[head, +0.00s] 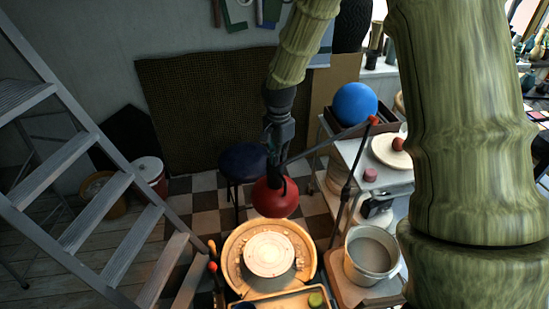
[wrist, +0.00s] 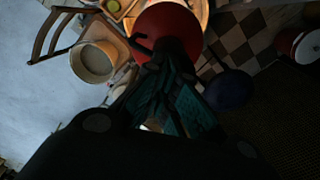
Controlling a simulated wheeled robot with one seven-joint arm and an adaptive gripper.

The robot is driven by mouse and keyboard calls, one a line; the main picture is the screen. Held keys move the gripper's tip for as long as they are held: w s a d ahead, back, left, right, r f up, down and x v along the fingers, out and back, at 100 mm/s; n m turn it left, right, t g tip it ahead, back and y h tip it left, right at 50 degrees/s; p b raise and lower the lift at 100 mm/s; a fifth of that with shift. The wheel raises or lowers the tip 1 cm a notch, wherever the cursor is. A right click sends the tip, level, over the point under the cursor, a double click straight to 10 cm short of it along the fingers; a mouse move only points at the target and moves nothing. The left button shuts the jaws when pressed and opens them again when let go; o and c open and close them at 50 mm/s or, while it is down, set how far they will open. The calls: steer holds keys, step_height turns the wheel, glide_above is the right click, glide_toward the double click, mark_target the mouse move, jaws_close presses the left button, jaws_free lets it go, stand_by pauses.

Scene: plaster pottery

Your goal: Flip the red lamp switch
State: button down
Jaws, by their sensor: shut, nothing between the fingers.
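The red lamp (head: 275,200) hangs shade-down over the pottery wheel (head: 268,254), which is brightly lit beneath it. It also shows at the top of the wrist view (wrist: 166,20). My gripper (head: 272,160) points down just above the lamp's top, with its fingers shut and nothing between them. In the wrist view the teal fingertips (wrist: 172,62) overlap the lamp's near side; I cannot tell whether they touch it. A small dark hooked part (wrist: 140,43) sticks out at the shade's edge; I cannot tell whether it is the switch.
A grey bucket (head: 371,254) stands right of the wheel.

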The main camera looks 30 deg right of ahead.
steer(key=shift+r+p, duration=2.5)
steer(key=shift+r, duration=0.95)
